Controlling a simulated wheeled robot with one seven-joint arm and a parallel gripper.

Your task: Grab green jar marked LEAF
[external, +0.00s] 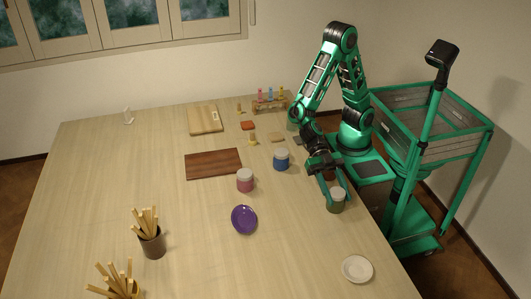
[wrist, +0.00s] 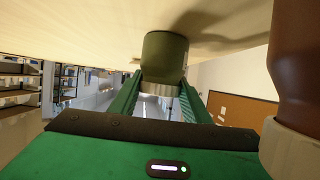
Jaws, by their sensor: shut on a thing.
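A dark green jar with a pale lid (external: 336,206) is at the right side of the table, near its edge. My gripper (external: 337,196) is shut on it, one finger on each side near the lid. In the wrist view, which looks upside down, the green jar (wrist: 164,58) is between the two green fingers (wrist: 160,92). No lettering on it is readable. I cannot tell whether its base touches the table. A brown jar (external: 329,174) is close behind it, partly under my wrist; it also shows large at the right of the wrist view (wrist: 296,65).
A blue jar (external: 281,160) and a pink jar (external: 245,182) stand left of my gripper. A greenish jar (external: 292,125) is partly hidden by my arm. A purple plate (external: 244,220) and a white dish (external: 357,268) lie nearer the front. Table between them is clear.

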